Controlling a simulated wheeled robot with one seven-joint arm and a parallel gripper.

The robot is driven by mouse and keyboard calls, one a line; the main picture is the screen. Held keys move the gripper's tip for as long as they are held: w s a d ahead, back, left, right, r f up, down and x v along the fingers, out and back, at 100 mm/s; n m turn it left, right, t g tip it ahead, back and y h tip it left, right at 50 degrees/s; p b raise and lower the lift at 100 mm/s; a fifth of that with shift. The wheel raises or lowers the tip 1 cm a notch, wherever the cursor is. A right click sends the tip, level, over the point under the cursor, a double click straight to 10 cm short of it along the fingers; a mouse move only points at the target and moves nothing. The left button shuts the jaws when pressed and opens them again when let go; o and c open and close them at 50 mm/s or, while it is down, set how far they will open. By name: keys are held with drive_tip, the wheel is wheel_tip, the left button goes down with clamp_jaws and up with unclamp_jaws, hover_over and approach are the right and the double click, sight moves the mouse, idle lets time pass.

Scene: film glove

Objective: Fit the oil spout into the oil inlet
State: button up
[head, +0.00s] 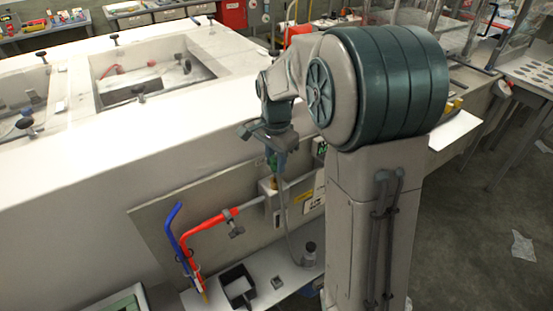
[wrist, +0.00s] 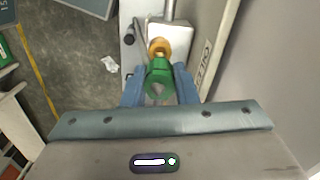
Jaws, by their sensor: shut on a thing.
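The green oil spout (wrist: 158,79) is between the blue fingers of my gripper (wrist: 160,88) in the wrist view. In the head view my gripper (head: 275,152) is in front of the machine's side, and a bit of green shows at the spout (head: 271,160). The orange-gold fitting that looks like the oil inlet (wrist: 159,46) lies just beyond the spout, roughly in line with it. In the head view this inlet (head: 273,183) shows small, on top of a pale box below my gripper. I cannot tell whether spout and inlet touch.
The pale box (head: 268,204) carries a grey pipe and sits against a panel. Red (head: 204,228) and blue (head: 171,232) pipes stand left of it. A thin hose (head: 285,218) hangs to a ledge with a black open bin (head: 238,285). The white machine wall is close behind.

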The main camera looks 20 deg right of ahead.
drive_tip(key=shift+f+b, duration=1.05)
drive_tip(key=shift+f, duration=0.45)
drive_tip(key=o, duration=1.1)
drive_tip(key=shift+c, duration=0.2)
drive_tip(key=shift+r, duration=0.1)
wheel_tip(320, 180, up, 14)
drive_tip(key=shift+b, duration=0.3)
drive_tip(key=s+f+n+t, duration=0.1)
drive_tip(key=s+f+n, duration=0.3)
drive_tip(key=s, duration=0.6)
drive_tip(key=s+f+n+t, duration=0.2)
drive_tip(key=s+f+n, duration=0.3)
drive_tip(key=s+n, duration=0.3)
drive_tip(key=s, duration=0.3)
drive_tip(key=shift+s, duration=0.2)
